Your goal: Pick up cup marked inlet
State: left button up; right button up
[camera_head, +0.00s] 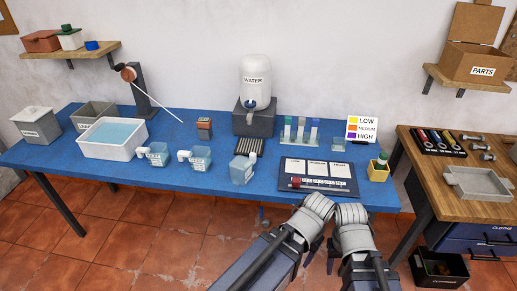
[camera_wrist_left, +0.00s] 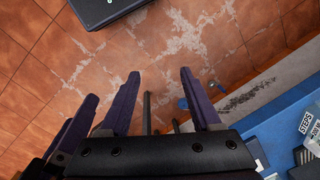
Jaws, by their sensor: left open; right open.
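Three translucent blue cups with white labels stand on the blue table: a left cup (camera_head: 155,158), a middle cup (camera_head: 199,163) and a right cup (camera_head: 243,174). The label print is too small for me to tell which reads inlet. My left gripper (camera_wrist_left: 161,75) is open and empty in the left wrist view, its dark fingers apart above the floor. My right gripper (camera_head: 332,256) is open and empty in the head view, in front of the table's near edge.
A white basin of water (camera_head: 112,153) stands left of the cups. A water tank (camera_head: 255,82) on a grey block stands behind. A dark blue board (camera_head: 340,185) with papers lies right of the cups. A wooden bench (camera_head: 430,172) stands at the right.

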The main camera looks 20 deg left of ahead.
aim_at(157, 155)
jog(key=u, duration=1.6)
